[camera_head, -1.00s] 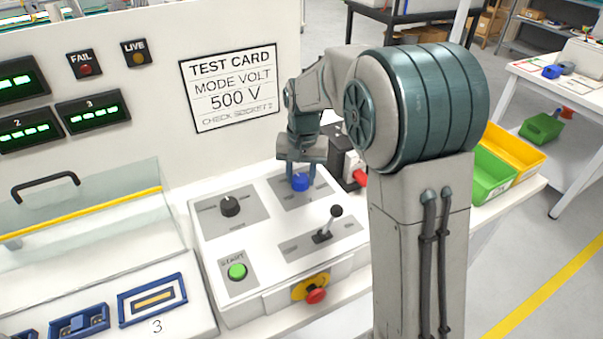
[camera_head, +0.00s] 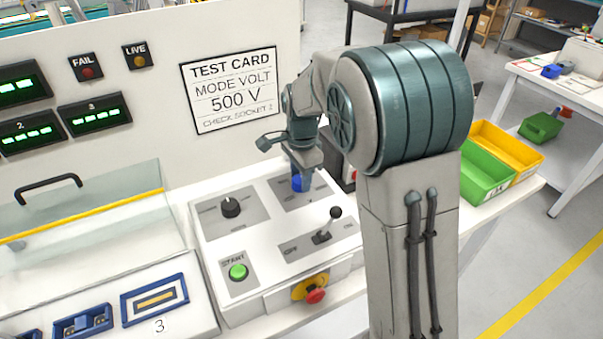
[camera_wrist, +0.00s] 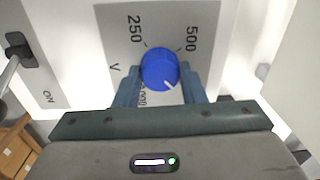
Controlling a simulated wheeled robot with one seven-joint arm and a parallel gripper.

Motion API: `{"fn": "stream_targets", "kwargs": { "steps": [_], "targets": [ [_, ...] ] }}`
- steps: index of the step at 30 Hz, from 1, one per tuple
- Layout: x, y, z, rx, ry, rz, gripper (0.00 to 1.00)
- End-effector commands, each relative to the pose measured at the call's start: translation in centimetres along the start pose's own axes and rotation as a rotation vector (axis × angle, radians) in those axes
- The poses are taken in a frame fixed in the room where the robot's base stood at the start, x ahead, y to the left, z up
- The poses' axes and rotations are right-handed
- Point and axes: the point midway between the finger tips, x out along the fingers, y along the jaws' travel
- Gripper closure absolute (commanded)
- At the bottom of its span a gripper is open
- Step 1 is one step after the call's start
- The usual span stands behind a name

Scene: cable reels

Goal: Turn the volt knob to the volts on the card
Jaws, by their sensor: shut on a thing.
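The blue volt knob (camera_wrist: 158,68) sits on a grey panel marked 250, 500 and a partly hidden 1000. Its white pointer line points to the lower right in the wrist view, away from the 500 mark and toward the right finger. My gripper (camera_wrist: 160,75) is shut on the knob, with one finger on each side. In the head view my gripper (camera_head: 301,178) comes down from above and partly covers the knob (camera_head: 298,184). The test card (camera_head: 229,89) on the upright panel reads MODE VOLT, 500 V, with a socket line below.
The same console has a black knob (camera_head: 230,206), a lever (camera_head: 327,228), a green start button (camera_head: 238,272) and a red stop button (camera_head: 315,294). A clear cover (camera_head: 85,215) stands at left. Green (camera_head: 487,178) and yellow (camera_head: 507,148) bins lie right of my arm.

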Motion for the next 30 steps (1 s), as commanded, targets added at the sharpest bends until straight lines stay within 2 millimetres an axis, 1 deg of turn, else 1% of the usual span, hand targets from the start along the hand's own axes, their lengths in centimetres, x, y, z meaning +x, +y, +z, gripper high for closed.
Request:
{"fn": "stream_targets", "kwargs": {
  "steps": [1,30],
  "targets": [
    [-0.43,-0.30,-0.04,0.044,0.005,-0.011,0.86],
    [-0.61,-0.31,0.09,0.953,0.035,-0.011,0.86]
  ]
}}
